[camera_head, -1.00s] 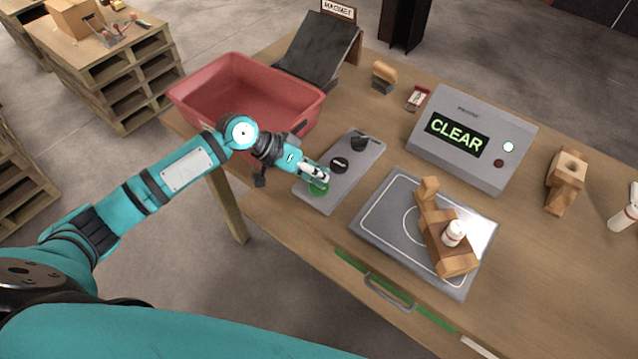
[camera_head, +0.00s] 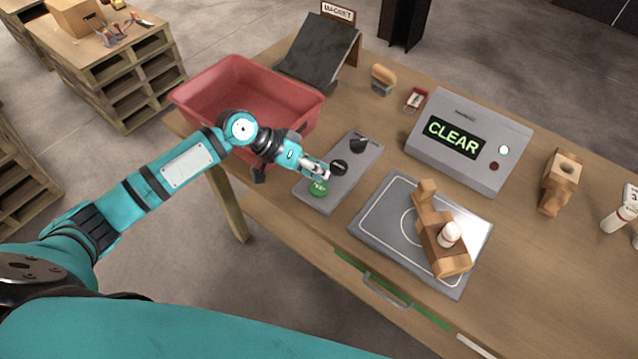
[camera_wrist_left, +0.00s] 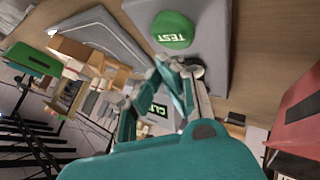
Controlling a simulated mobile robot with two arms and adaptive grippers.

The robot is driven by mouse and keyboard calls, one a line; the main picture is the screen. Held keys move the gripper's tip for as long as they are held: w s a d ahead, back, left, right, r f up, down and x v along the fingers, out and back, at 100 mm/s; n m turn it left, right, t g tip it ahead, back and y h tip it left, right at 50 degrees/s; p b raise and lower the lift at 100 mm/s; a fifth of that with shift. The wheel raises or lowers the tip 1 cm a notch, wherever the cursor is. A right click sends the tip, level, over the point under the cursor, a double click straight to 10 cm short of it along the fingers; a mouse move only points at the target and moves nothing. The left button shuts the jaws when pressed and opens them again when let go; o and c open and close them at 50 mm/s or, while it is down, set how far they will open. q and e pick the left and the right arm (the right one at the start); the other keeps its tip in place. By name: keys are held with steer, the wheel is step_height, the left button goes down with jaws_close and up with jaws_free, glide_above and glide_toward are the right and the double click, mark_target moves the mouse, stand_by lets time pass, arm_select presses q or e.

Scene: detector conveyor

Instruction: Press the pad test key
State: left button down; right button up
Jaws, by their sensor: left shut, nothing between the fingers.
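The green test key (camera_head: 318,188) is a round button at the near end of a grey control panel (camera_head: 345,185). The left wrist view shows the key (camera_wrist_left: 172,30) with the word TEST on it. My left gripper (camera_head: 326,174) is shut and empty, above the panel, between the green key and a black knob (camera_head: 339,167). In the left wrist view, the fingertips (camera_wrist_left: 178,68) are just below the key in the picture, with the key's face uncovered. I cannot tell how high the tips are. My right gripper is not seen.
A grey pad (camera_head: 371,225) holds a wooden block (camera_head: 432,225) with a white bottle (camera_head: 449,234). A grey display box (camera_head: 440,165) reads CLEAR. A red bin (camera_head: 190,105) stands behind my left arm. A second black knob (camera_head: 358,145) is farther along the panel.

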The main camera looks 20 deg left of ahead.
mark_target(319, 185)
arm_select(q)
step_height(319, 185, up, 4)
steer(key=p, duration=0.3)
steer(key=shift+r, duration=0.2)
steer(key=shift+f, duration=0.1)
stand_by(0.4)
